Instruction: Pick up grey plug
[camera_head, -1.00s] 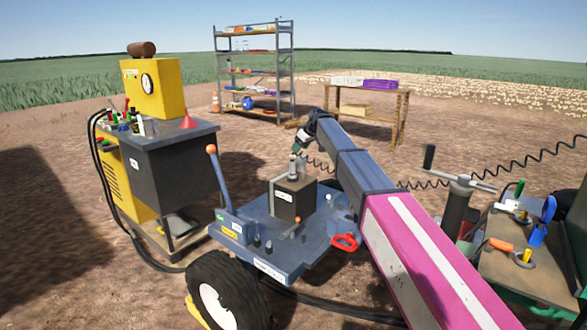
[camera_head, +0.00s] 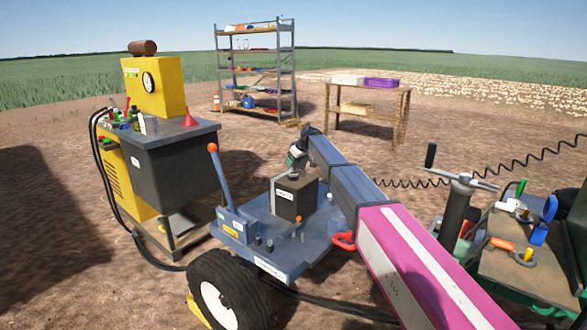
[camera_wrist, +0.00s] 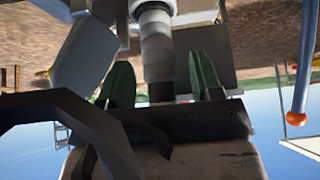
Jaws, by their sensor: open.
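The grey plug (camera_wrist: 157,45) shows in the wrist view as a banded grey cylinder running down from the top middle. Its near end lies between the two dark green fingers of my gripper (camera_wrist: 160,82), with a gap on each side. In the head view my gripper (camera_head: 295,157) is just above the black box (camera_head: 287,200) on the blue cart platform. The plug (camera_head: 294,174) shows only as a small grey piece on top of that box, largely hidden by the gripper. My gripper is open.
The blue platform (camera_head: 268,233) carries an orange-knobbed lever (camera_head: 220,172) left of the box and a red ring handle (camera_head: 343,241) at its right. A yellow and black machine (camera_head: 155,90) stands left. A cluttered green bench (camera_head: 520,270) stands right.

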